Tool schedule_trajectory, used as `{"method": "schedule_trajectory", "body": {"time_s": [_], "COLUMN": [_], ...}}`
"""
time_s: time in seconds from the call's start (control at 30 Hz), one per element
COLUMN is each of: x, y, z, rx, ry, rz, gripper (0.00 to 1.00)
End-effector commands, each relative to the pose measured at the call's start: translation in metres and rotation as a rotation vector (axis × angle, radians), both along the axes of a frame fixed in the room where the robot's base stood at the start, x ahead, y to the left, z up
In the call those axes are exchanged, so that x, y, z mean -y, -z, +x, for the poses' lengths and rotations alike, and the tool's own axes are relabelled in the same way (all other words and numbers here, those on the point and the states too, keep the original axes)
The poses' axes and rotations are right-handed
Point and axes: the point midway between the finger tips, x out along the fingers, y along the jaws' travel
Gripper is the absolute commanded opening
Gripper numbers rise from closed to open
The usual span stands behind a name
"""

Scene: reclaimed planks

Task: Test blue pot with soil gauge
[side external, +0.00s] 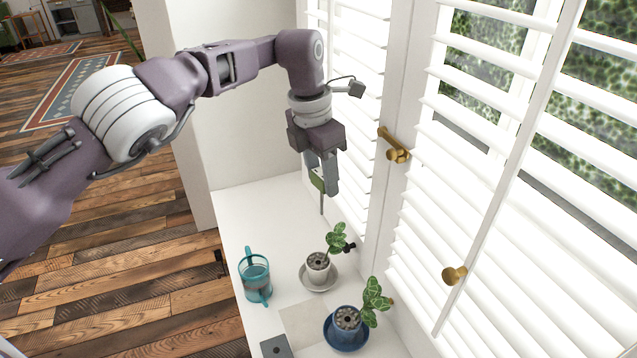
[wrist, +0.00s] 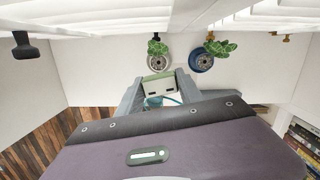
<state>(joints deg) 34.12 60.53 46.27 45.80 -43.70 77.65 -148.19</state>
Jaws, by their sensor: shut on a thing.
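My gripper (side external: 323,182) is shut on the soil gauge (side external: 317,181), a green-edged, pale body with a thin probe pointing down. It hangs in the air above the sill, higher than both pots. In the wrist view the gauge (wrist: 158,84) sits between my two grey fingers. The blue pot (side external: 347,319) holds pebbles and a leafy plant and stands on a blue saucer at the near end of the sill. The blue pot (wrist: 201,63) also shows right of the gauge in the wrist view. The probe tip touches nothing.
A pale grey pot (side external: 318,267) with a similar plant stands on a saucer between my gripper and the blue pot. A teal-framed glass vessel (side external: 256,276) stands left of it. A grey flat object (side external: 275,347) lies at the front. White shutters with a brass latch (side external: 396,151) border the right.

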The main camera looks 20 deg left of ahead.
Motion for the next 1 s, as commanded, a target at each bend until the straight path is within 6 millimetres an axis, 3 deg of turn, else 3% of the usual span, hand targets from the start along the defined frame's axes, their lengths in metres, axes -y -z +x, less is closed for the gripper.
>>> {"method": "schedule_trajectory", "body": {"time_s": [0.4,0.7,1.0], "x": [0.07,0.104,0.101], "y": [-0.001,0.0,0.064], "z": [-0.064,-0.11,-0.108], "rx": [0.0,-0.001,-0.004], "ry": [0.454,0.728,0.718], "rz": [-0.004,-0.002,0.0], "gripper": [0.0,0.0,0.0]}}
